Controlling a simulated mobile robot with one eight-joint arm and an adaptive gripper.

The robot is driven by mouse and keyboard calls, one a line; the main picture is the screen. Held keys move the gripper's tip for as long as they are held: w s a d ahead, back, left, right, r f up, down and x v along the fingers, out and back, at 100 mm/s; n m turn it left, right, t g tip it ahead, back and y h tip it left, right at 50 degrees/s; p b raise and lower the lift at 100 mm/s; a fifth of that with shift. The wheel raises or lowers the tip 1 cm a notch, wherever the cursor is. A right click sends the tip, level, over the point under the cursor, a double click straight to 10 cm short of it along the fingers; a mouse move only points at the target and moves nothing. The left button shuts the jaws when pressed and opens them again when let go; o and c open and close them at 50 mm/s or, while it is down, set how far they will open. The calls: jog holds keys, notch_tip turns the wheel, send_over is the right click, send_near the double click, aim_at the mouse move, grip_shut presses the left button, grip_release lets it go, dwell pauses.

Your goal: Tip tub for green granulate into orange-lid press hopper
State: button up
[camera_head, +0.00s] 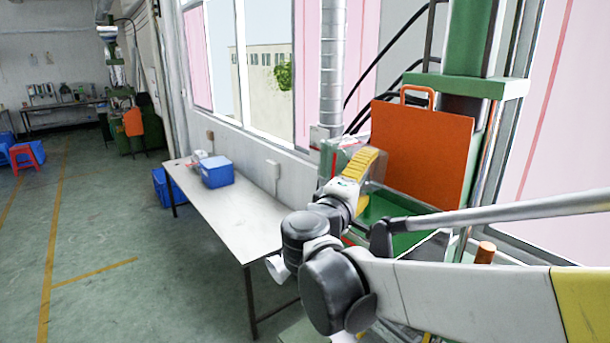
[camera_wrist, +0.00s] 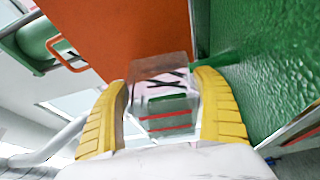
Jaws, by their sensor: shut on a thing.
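My gripper (camera_head: 366,167) is at the press, in front of the upright orange lid (camera_head: 425,140) and above the green hopper area (camera_head: 385,207). In the wrist view, its two yellow fingers (camera_wrist: 161,82) are shut on a clear, see-through tub (camera_wrist: 158,122), one finger on each side. Dark, green and red marks show on or through the tub. The orange lid (camera_wrist: 120,32) stands behind the tub, and a green press surface (camera_wrist: 268,65) is close to the right. I cannot tell the tub's contents or its exact tilt. My arm hides part of the hopper opening.
A white table (camera_head: 225,212) with a blue bin (camera_head: 216,172) stands left of the press. A silver duct (camera_head: 333,65) and black cables run up beside the press. A green press column rises behind the lid. The floor to the left is mostly clear.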

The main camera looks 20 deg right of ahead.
jog(key=shift+w+a+r+n+g+y+p, duration=0.15)
jog(key=shift+w+n+g+y+p, duration=0.3)
jog(key=shift+n, duration=0.45)
jog(key=shift+w+a+f+n, duration=0.1)
jog(key=shift+f+n, duration=0.1)
jog(key=shift+n, duration=0.3)
jog(key=shift+w, duration=0.1)
